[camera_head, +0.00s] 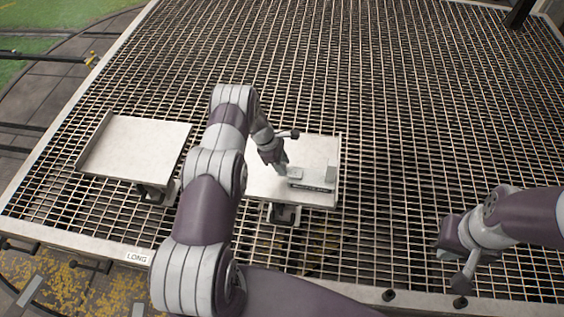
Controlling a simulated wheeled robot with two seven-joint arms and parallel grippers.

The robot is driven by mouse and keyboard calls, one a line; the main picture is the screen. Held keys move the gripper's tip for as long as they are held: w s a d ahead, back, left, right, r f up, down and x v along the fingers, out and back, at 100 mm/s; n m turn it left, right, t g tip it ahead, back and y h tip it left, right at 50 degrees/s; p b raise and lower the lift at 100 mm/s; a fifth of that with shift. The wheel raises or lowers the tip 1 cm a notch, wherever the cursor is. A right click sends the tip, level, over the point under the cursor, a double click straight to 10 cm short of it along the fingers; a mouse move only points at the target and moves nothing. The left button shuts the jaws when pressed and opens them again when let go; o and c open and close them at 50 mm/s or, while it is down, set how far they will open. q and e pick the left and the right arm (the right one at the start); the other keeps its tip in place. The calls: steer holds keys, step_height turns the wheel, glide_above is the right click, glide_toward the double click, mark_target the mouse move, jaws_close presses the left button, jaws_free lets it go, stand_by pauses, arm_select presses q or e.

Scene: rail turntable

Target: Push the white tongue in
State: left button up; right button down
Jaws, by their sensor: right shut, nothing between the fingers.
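A low pale block with a dark slot along its front (312,184) lies on the right white plate (262,187). A small white piece (296,173) shows at the block's left end and may be the white tongue; how far it sticks out is too small to tell. My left gripper (281,171) points down just left of this piece. I cannot tell whether it touches it, or whether its fingers are open. My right gripper (447,240) is shut and empty, over the grating at the right, well away from the block.
A second white plate (138,147) with a raised left edge stands on the left. Both plates sit on brackets above a wide metal grating (400,110). The grating behind the plates is clear.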

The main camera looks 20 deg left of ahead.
arm_select(q)
steer(key=shift+d, duration=0.1)
steer(key=shift+c, duration=0.3)
jaws_close()
steer(key=shift+w+d+f+b, duration=0.25)
steer(key=shift+d+b, duration=0.25)
steer(key=shift+b, duration=0.25)
steer(key=shift+d+r, duration=0.15)
steer(key=shift+d, duration=0.15)
steer(key=shift+r, duration=0.15)
steer(key=shift+o, duration=0.3)
jaws_free()
steer(key=b+v, duration=0.2)
steer(key=v, duration=1)
steer(key=shift+a+r+b, duration=0.15)
steer(key=shift+r+b, duration=0.1)
steer(key=shift+b, duration=0.15)
